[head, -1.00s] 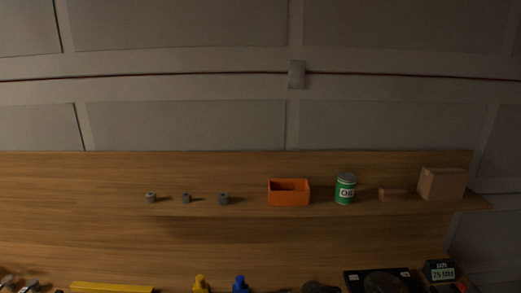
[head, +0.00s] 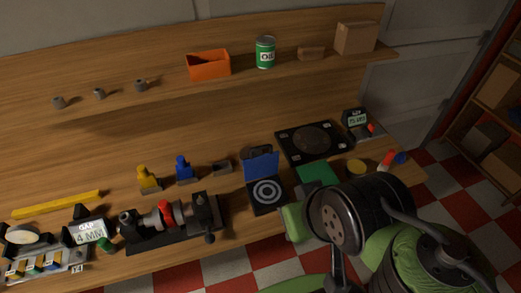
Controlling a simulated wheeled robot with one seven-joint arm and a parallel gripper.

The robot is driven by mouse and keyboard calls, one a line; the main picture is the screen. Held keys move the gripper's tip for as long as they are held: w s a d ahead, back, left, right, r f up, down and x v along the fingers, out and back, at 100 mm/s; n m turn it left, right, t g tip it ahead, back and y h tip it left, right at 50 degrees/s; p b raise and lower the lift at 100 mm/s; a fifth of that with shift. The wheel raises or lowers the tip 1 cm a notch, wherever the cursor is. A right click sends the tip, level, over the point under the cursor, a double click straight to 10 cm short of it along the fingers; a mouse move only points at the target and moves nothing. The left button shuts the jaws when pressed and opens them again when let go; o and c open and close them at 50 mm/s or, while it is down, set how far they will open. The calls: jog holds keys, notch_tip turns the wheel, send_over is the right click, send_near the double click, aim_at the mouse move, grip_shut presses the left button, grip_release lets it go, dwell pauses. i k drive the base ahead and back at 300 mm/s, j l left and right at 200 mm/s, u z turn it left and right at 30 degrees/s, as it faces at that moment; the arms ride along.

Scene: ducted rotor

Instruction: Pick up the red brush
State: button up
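I cannot make out a red brush for certain. Another small red piece (head: 371,128) sits at the display box with a digital readout. My green and black arm fills the lower right of the head view and hides part of the bench's front edge. My gripper's fingers are not visible.
The bench holds a black clamp-like device with a red ring (head: 165,213), a blue and black box with a ring target (head: 267,192), a black plate with a disc (head: 312,141) and a green square (head: 317,174). A shelf above carries an orange bin (head: 208,66) and oil can (head: 265,52).

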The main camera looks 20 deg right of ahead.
aim_at(383, 166)
jog(key=z, duration=1.75)
